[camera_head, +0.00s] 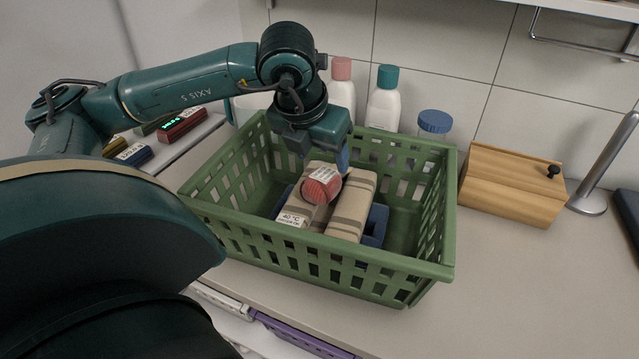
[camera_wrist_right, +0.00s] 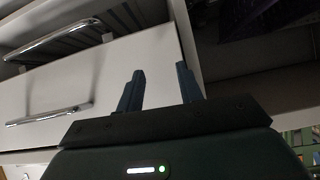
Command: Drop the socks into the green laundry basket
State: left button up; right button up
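The green laundry basket (camera_head: 350,268) stands on the counter in the head view. A red rolled bundle with a white label (camera_head: 322,186), apparently the socks, is inside the basket's outline, over folded beige striped cloth (camera_head: 352,205). My left gripper (camera_head: 330,162) points down into the basket, just above and behind the red bundle. One blue finger shows; the other is hidden, so I cannot tell whether it grips the bundle. My right gripper (camera_wrist_right: 160,88) is open and empty in the right wrist view, in front of a white drawer front.
Blue cloth (camera_head: 375,225) lies beneath the beige cloth. White bottles with pink (camera_head: 341,90) and teal caps (camera_head: 384,105) and a blue-lidded jar (camera_head: 434,126) stand behind the basket. A wooden box (camera_head: 512,184) stands to the right. The front right counter is clear.

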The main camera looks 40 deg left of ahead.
pick_arm(q)
jog(key=o, duration=0.3)
jog(key=v, duration=1.3)
jog(key=shift+p, duration=0.4)
